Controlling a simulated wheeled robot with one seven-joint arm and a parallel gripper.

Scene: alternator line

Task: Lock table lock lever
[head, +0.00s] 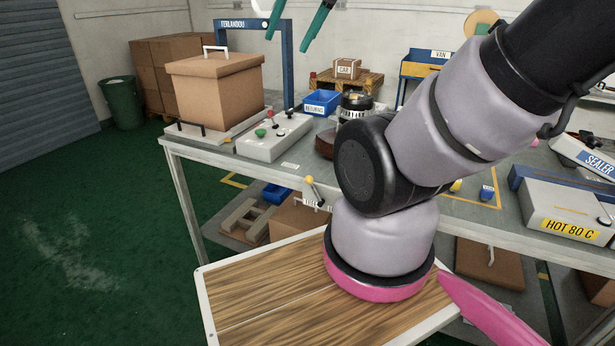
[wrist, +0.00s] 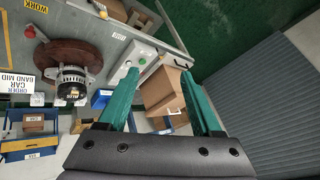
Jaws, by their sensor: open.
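A lever with a yellow knob (head: 309,181) stands at the front edge of the grey workbench (head: 222,160), left of my arm in the head view. A small label plate sits at its foot, too small to read surely. In the wrist view a small pale part at the bench edge (wrist: 102,11) may be this lever; I cannot tell. My gripper (head: 286,44) is at the top of the head view, high above the bench and well apart from the lever. Its two teal fingers are spread and empty; they also show in the wrist view (wrist: 160,74).
On the bench are a lidded cardboard box (head: 215,98), a control box with buttons (head: 275,136), an alternator (head: 355,106) on a brown round base, and a blue bin (head: 322,102). A hot plate unit (head: 565,212) stands right.

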